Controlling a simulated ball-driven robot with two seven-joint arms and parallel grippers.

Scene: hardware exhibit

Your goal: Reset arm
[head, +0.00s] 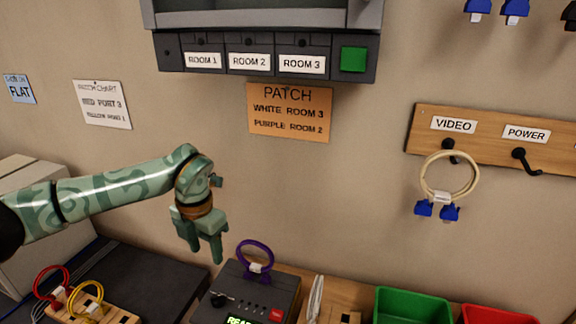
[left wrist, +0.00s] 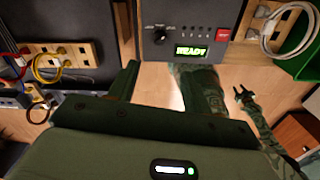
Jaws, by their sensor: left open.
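My left gripper (head: 203,240) hangs from the green patterned arm, fingers down and apart, with nothing between them. It is in front of the wall, above and left of the dark console (head: 250,292). In the left wrist view, the same gripper (left wrist: 165,85) shows its fingers spread below the console (left wrist: 190,25), whose display reads READY. A patterned arm-like shape with a dark forked end (left wrist: 243,95) shows at the right there. It seems to be my right arm, too small to read its jaws. The head view does not show my right gripper.
A purple cable (head: 255,257) stands at the console's back. Red and yellow cables sit on a wooden port block (head: 105,312) at lower left. Green (head: 412,305) and red (head: 497,314) bins stand at lower right. A white cable (head: 449,178) hangs under VIDEO.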

